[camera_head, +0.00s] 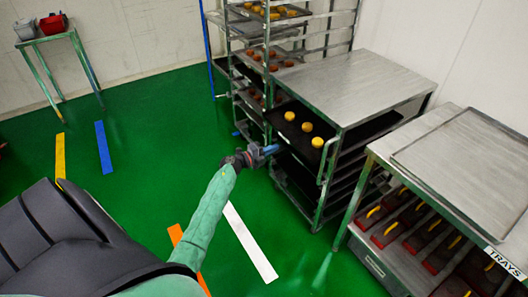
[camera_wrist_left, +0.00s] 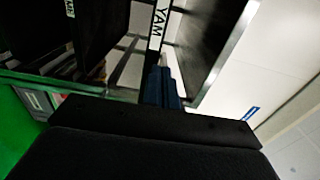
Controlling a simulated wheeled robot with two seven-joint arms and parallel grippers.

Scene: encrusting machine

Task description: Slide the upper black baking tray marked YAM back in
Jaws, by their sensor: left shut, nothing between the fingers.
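The upper black baking tray (camera_head: 305,132) holds three yellow round buns and sticks out from the metal-topped rack at the centre right in the head view. In the left wrist view the YAM label (camera_wrist_left: 157,28) shows on a tray's front edge, just ahead of my fingers. My left gripper (camera_head: 272,150) is shut and empty, at the near left edge of that tray. Its blue fingers (camera_wrist_left: 163,88) also show in the left wrist view, close to the label. I cannot tell if they touch the tray. My right gripper is not in view.
A tall rack (camera_head: 240,60) with trays of baked goods stands behind. The metal-topped rack (camera_head: 350,85) has more dark trays below. At the right a steel table (camera_head: 465,165) marked TRAYS holds red items with yellow handles. Green floor on the left is mostly clear.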

